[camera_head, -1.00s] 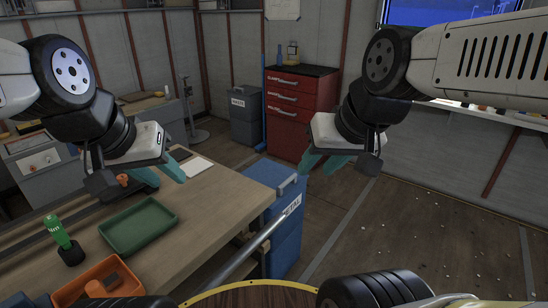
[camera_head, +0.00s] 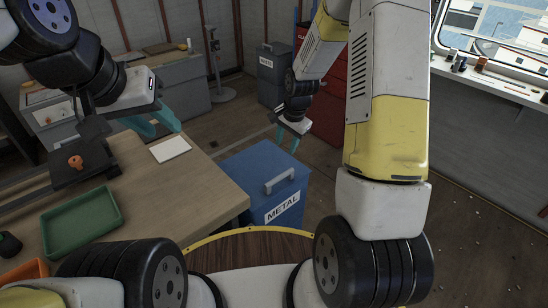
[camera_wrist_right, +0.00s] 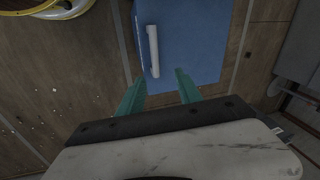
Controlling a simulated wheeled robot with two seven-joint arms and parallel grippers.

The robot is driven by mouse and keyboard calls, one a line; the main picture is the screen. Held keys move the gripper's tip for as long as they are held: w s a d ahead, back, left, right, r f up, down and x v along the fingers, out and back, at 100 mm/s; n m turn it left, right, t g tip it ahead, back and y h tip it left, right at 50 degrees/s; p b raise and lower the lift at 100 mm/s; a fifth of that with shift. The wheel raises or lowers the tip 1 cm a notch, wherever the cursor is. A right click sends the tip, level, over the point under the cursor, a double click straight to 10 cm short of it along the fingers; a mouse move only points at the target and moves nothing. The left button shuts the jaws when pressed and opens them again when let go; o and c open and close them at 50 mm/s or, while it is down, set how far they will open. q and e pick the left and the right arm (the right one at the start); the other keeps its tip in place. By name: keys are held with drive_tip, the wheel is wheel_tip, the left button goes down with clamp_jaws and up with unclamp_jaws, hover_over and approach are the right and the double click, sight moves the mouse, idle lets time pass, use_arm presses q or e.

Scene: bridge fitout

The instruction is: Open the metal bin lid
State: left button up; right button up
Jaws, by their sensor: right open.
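The blue metal bin (camera_head: 234,193), labelled METAL, stands on the floor beside the workbench with its lid (camera_head: 240,163) shut. My right gripper (camera_head: 286,146) is open and empty, above the far side of the lid. In the right wrist view, the lid (camera_wrist_right: 195,40) lies beyond the open fingers (camera_wrist_right: 160,74). The handle (camera_wrist_right: 153,50) appears just ahead of the fingertips, between their lines and nearer the left finger; I see no grip on it. My left gripper (camera_head: 167,133) is open and empty above the workbench.
The wooden workbench (camera_head: 190,200) carries a green tray (camera_head: 82,220), a white sheet (camera_head: 170,148) and an orange part (camera_head: 75,162) on a dark block. A grey bin (camera_head: 272,75) and a red drawer cabinet (camera_head: 330,105) stand behind.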

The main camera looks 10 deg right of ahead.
sight(279, 177)
drive_tip(key=shift+m+g, duration=0.4)
drive_tip(key=shift+m, duration=0.5)
drive_tip(key=f, duration=0.5)
drive_tip(key=w+a+f, duration=0.1)
drive_tip(key=f, duration=0.5)
drive_tip(key=w+f, duration=0.1)
drive_tip(key=f, duration=0.5)
drive_tip(key=shift+a, duration=0.3)
drive_tip(key=shift+r, duration=0.1)
clamp_jaws()
drive_tip(key=shift+w, duration=0.1)
